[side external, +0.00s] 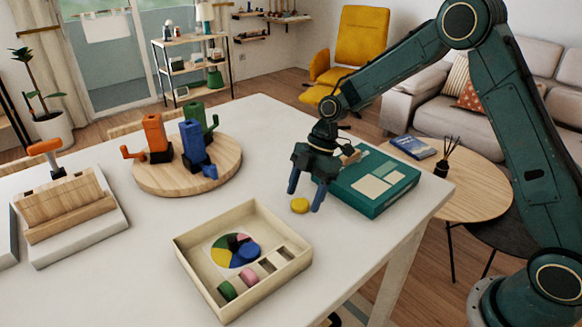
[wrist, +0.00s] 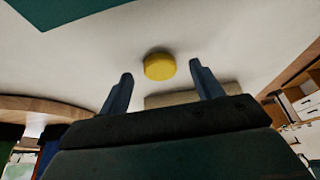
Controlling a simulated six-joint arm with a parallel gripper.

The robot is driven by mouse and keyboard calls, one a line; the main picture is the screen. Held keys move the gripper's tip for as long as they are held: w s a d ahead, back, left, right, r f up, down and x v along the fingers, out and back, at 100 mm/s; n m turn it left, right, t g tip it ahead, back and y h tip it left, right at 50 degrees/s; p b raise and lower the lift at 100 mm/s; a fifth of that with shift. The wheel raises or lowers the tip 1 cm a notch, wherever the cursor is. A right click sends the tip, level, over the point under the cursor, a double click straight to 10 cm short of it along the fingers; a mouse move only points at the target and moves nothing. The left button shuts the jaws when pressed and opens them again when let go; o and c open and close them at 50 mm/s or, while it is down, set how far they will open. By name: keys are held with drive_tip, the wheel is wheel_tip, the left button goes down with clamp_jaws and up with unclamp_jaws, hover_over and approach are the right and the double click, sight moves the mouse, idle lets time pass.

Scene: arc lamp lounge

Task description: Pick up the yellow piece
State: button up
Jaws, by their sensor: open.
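The yellow piece (side external: 299,205) is a small round disc lying flat on the white table (side external: 120,275). In the wrist view the yellow piece (wrist: 159,66) shows just beyond and between my fingertips. My gripper (side external: 305,198) is open, pointing down, with its two blue fingers on either side of the piece in the side view. In the wrist view my gripper (wrist: 161,72) holds nothing. I cannot tell exactly how high the fingertips are above the table.
A teal box (side external: 368,207) lies close behind and right of my gripper. A cream tray (side external: 190,262) with a coloured wheel and several pieces stands in front left. A round wooden board (side external: 150,185) carries orange, blue and green objects. A wooden rack (side external: 68,222) stands far left.

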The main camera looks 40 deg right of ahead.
drive_tip(key=shift+a+f, duration=0.2)
drive_tip(key=shift+f, duration=0.25)
drive_tip(key=c, duration=1)
